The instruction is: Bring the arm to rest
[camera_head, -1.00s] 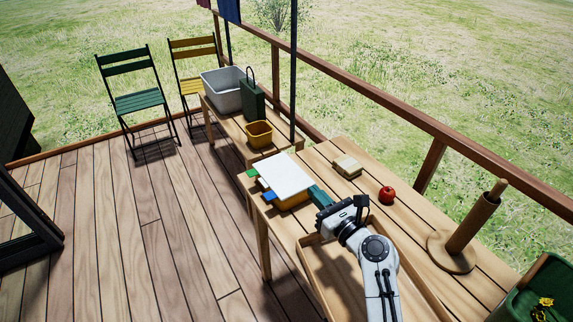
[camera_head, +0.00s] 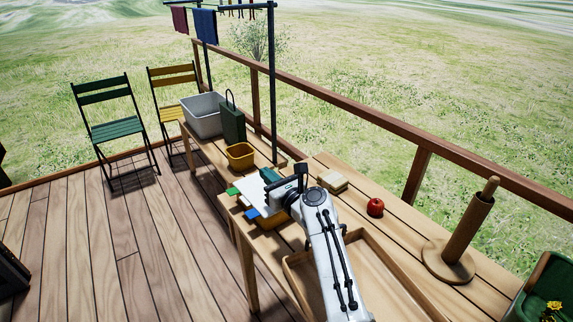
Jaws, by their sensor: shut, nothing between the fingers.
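My arm (camera_head: 323,240) reaches up from the bottom of the head view over the wooden table (camera_head: 385,240). Whether the gripper touches anything there, I cannot tell.
A cream block (camera_head: 333,181), a red apple (camera_head: 375,207) and an upright wooden roll holder (camera_head: 464,235) stand right of my arm. A shallow wooden tray (camera_head: 385,275) lies beneath it.

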